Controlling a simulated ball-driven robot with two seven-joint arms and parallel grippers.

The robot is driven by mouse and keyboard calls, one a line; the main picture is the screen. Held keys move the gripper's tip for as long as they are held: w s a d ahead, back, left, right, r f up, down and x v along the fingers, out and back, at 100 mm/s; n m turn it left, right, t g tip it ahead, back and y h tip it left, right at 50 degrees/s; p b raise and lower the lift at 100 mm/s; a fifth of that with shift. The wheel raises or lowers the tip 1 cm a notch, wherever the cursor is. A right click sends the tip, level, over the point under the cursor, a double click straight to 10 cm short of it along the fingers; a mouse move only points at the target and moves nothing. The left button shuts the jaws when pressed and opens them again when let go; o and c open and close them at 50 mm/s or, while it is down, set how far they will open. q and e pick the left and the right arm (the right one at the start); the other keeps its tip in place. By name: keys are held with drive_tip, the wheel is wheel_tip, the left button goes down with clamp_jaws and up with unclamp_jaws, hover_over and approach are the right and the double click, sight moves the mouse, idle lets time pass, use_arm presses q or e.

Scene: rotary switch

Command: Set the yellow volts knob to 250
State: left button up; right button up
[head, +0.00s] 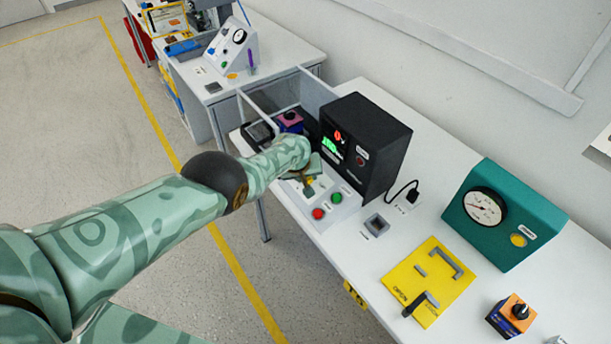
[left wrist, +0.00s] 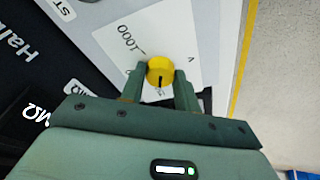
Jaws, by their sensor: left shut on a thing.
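The yellow volts knob (left wrist: 160,66) sits on a white dial plate on the sloped panel. In the left wrist view a dark pointer mark on it points toward the gripper's body. My left gripper (left wrist: 160,75) is shut on the knob, one finger on each side. In the head view my left gripper (head: 308,183) reaches down to the panel and mostly covers the knob. An upside-down "1000" (left wrist: 131,39) and a "V" show on the plate. The 250 mark cannot be made out. My right gripper is not in view.
A red button (head: 318,213) and a green button (head: 337,198) sit close beside the gripper. A black meter box (head: 375,140) with lit digits stands just behind. A yellow plate (head: 430,283) and a teal gauge (head: 510,215) stand further right on the white table.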

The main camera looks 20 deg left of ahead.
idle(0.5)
use_arm(q)
drive_tip(key=o, duration=0.7)
drive_tip(key=shift+s+r+p, duration=0.1)
drive_tip(key=shift+r+p, duration=0.3)
drive_tip(key=shift+p, duration=0.1)
drive_tip(key=p+v, duration=1.5)
drive_tip(key=p, duration=0.5)
drive_tip(key=shift+r+p, duration=0.15)
drive_tip(key=shift+p, duration=0.2)
